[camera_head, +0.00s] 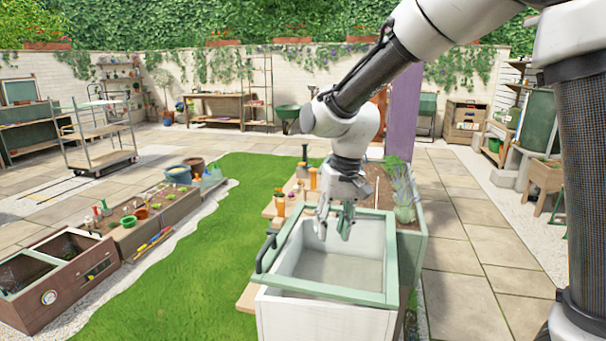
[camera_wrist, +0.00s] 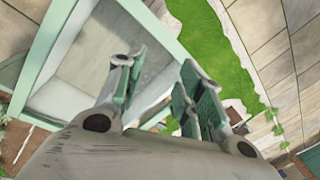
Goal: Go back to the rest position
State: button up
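My gripper (camera_head: 335,222) hangs pointing down above the far part of a white bin with a green rim (camera_head: 392,265). Its two fingers are apart with nothing between them. In the wrist view my gripper (camera_wrist: 160,95) also shows spread fingers with green inner pads. The bin (camera_wrist: 45,45) lies below and to the left there, and its pale inside looks empty. No held object shows in either view.
A planter with soil and a lavender plant (camera_head: 404,195) stands just behind the bin. Orange-handled tools (camera_head: 280,203) stand at its left edge. A lawn (camera_head: 200,270) lies left, with low planter boxes (camera_head: 140,220) beyond it. Paving (camera_head: 470,270) at right is clear.

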jog(key=s+d+r+m+t, duration=0.1)
jog(key=s+d+r, duration=0.2)
jog(key=s+d, duration=0.3)
jog(key=s+d+r+m+t+h, duration=0.1)
jog(key=s+d+r, duration=0.3)
jog(key=d, duration=1)
jog(key=s+d+r+t, duration=0.2)
jog(key=s+d+r, duration=0.1)
jog(key=s+d, duration=0.6)
jog(key=shift+d+r+m+t+h, duration=0.2)
jog(key=shift+d+m+t+h, duration=0.15)
jog(key=shift+d, duration=0.2)
